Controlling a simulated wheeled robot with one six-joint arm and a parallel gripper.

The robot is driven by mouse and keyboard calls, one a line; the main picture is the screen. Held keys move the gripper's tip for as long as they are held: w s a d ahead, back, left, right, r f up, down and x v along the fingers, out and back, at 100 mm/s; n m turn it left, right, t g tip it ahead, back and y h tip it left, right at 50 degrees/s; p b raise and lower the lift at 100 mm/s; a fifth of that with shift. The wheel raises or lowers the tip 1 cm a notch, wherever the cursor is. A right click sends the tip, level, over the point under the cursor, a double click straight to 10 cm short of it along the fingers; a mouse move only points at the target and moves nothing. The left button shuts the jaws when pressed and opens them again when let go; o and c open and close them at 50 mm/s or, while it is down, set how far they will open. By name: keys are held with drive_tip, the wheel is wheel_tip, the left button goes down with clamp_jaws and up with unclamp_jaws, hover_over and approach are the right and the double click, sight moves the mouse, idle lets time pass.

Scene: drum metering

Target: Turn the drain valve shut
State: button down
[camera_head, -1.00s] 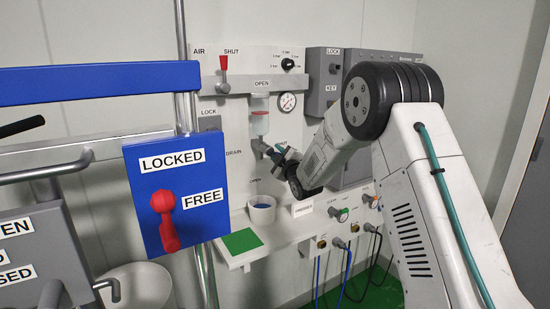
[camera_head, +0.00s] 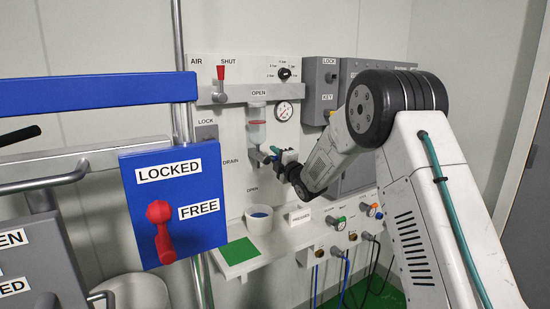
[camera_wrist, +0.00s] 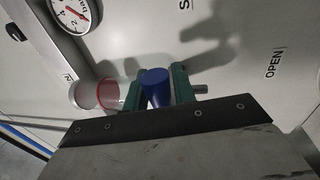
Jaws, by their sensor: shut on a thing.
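The drain valve (camera_head: 256,156) sits on the white panel under the clear filter bowl, beside the DRAIN label (camera_head: 231,162). In the wrist view its blue handle (camera_wrist: 157,86) stands between the green fingers of my gripper (camera_wrist: 158,92). My gripper is shut on this handle; it also shows at the valve in the head view (camera_head: 275,156). The OPEN label (camera_wrist: 275,62) lies to the right in the wrist view, and only the start of another label, an S, shows at the top edge. My gripper hides part of the valve in the head view.
The clear bowl with its red ring (camera_head: 256,123) and the pressure gauge (camera_head: 283,111) are close to my gripper. A white cup (camera_head: 259,219) stands on the shelf below. A blue LOCKED/FREE plate with a red lever (camera_head: 160,230) is at the near left.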

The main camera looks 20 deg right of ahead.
idle(0.3)
drive_tip(key=c, duration=1.1)
unclamp_jaws()
drive_tip(key=shift+c, duration=0.2)
drive_tip(key=v, duration=0.8)
drive_tip(key=shift+w, duration=0.1)
